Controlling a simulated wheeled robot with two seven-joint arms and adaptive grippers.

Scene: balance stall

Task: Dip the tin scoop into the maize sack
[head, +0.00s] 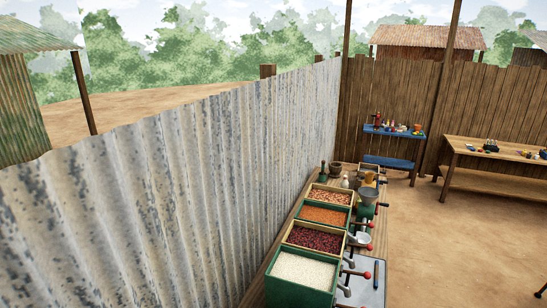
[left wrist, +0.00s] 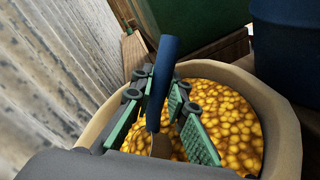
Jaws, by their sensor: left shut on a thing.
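In the left wrist view, my left gripper (left wrist: 162,98), with green pads, is shut on the blue handle (left wrist: 164,66) of the tin scoop. The handle stands roughly upright in the picture between the fingers. The scoop's bowl is mostly hidden; only a small dull part shows near the handle's lower end. The maize sack (left wrist: 284,118) is open, with a thick tan rolled rim, and full of yellow maize (left wrist: 238,118). The gripper is over the sack's mouth. I cannot tell whether the scoop touches the maize. The head view shows neither gripper, scoop nor sack.
In the left wrist view, a corrugated wall (left wrist: 50,70) runs along the left, with a green box (left wrist: 195,20) and a dark blue drum (left wrist: 287,35) behind the sack.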

